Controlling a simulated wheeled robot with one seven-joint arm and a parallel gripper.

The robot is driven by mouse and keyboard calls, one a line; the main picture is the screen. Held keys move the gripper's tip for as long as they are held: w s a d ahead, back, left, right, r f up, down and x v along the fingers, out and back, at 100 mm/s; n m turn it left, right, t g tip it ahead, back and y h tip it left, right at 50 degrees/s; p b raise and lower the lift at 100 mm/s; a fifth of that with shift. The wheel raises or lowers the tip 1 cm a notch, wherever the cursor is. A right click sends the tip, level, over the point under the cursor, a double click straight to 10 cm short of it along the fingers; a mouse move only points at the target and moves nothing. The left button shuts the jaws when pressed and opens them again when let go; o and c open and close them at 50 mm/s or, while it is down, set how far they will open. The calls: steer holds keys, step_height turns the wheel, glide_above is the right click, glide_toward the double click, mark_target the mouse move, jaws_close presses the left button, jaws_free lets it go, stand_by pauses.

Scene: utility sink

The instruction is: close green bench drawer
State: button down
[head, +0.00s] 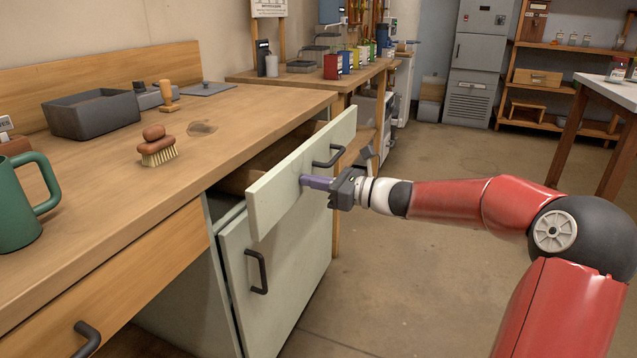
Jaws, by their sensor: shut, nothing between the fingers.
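The pale green bench drawer (276,193) is pulled out from under the wooden bench top, in the middle of the head view. Its dark handle (328,156) is on the right half of its front. My gripper (305,182) is shut and empty, with its purple fingertips at the drawer front, below and left of the handle. They look to be touching the front, but I cannot be sure of contact. The drawer's inside is mostly hidden by its front panel.
Below is a pale green door (290,280) with a dark handle, slightly ajar. On the bench top (225,135) are a green mug (17,205), a brush (157,147) and a grey tray (92,114). The floor (440,260) right of the bench is clear.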

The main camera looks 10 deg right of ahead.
steer(key=x, duration=0.7)
steer(key=shift+w+a, duration=0.2)
steer(key=shift+a, duration=0.15)
steer(key=shift+w+a, duration=0.1)
steer(key=shift+a, duration=0.15)
steer(key=shift+r, duration=0.2)
steer(key=shift+p, duration=0.3)
